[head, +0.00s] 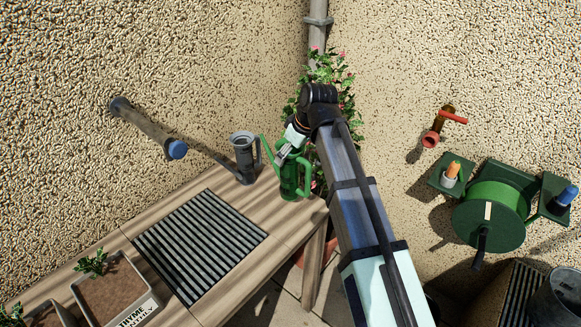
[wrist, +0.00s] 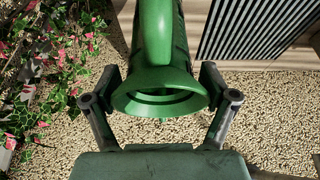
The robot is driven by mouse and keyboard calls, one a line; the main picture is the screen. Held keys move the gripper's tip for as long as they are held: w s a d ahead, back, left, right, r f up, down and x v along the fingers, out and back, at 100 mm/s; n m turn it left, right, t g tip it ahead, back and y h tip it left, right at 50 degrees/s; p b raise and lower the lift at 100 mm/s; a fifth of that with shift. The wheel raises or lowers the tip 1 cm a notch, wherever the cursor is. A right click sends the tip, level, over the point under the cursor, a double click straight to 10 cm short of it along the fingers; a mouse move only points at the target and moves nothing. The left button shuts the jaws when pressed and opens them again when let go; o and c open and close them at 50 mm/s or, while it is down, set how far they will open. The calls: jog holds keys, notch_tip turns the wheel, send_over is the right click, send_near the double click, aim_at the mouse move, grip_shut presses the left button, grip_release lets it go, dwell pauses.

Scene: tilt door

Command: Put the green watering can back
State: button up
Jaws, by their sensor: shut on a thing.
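The green watering can (head: 294,180) is upright at the far right end of the wooden table, its spout pointing up and left in the head view. I cannot tell whether its base touches the tabletop. My gripper (head: 287,148) is at the upper part of the can and is shut on it. In the wrist view the can's flared green top (wrist: 160,85) sits between the two fingers of my gripper (wrist: 158,92). The can's lower part is hidden in the wrist view.
A grey can (head: 243,158) stands just left of the green one. A dark slatted panel (head: 200,245) lies on the wooden table (head: 95,257). Planters (head: 115,295) stand at the near left. A flowering plant (head: 330,75) grows behind; a green hose reel (head: 492,213) is at right.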

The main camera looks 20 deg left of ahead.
aim_at(291, 170)
jog(key=shift+f+p, duration=0.65)
jog(key=shift+f, duration=2.75)
jog(key=o, duration=1.6)
jog(key=shift+o, duration=0.2)
